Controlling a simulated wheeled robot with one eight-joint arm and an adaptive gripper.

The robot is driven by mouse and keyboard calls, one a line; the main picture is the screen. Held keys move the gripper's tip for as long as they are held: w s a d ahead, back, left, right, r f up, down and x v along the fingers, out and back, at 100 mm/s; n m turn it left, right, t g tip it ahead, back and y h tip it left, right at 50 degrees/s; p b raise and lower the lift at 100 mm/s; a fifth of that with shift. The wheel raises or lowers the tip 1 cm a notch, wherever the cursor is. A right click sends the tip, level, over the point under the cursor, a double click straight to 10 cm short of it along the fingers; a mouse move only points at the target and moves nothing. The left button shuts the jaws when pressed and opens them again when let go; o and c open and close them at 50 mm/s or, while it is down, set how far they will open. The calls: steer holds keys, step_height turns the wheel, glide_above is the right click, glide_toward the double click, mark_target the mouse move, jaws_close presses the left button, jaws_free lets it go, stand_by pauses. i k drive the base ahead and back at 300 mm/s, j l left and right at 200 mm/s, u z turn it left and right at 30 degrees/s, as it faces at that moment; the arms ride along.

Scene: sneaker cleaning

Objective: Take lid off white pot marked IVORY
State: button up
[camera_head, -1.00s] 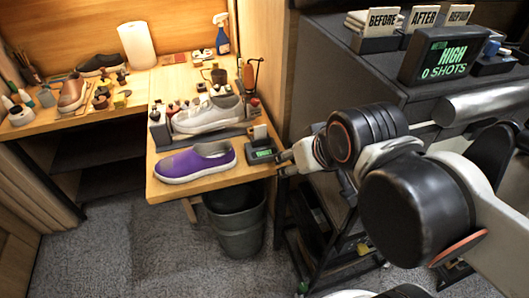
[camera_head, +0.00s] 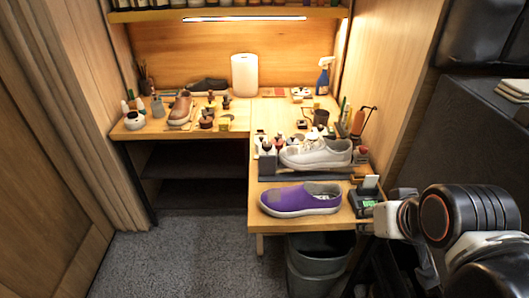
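A small round white pot (camera_head: 134,121) with a dark top or opening stands at the left end of the wooden bench. It is too small to read any marking, and I cannot tell whether it is the IVORY pot. Several small bottles and pots (camera_head: 267,146) crowd behind the white sneaker (camera_head: 318,153); their labels are unreadable. My gripper (camera_head: 378,219) is at the lower right, beside the right edge of the bench, far from the white pot. Its fingers are small and partly blend with the background, so its opening is unclear. I see nothing held in it.
A purple shoe (camera_head: 301,199) lies at the front of the near bench part. A brown shoe (camera_head: 180,107), a paper roll (camera_head: 244,75) and a blue spray bottle (camera_head: 323,76) stand farther back. A grey bin (camera_head: 318,262) is under the bench. The carpet (camera_head: 180,255) at left is clear.

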mark_target(260, 140)
steer(key=i+j+z, duration=0.3)
steer(key=j, duration=0.3)
steer(key=i+j+z, duration=0.15)
steer(key=j+z, duration=0.15)
steer(key=j, duration=0.3)
steer(key=i+j+z, duration=0.1)
steer(key=j+z, duration=0.15)
steer(key=j, duration=0.4)
steer(key=j+z, duration=0.3)
steer(key=j, duration=0.4)
steer(key=i+j+z, duration=0.1)
steer(key=i+j, duration=0.2)
steer(key=i+j+z, duration=0.1)
steer(key=i+j, duration=0.15)
steer(key=j, duration=0.15)
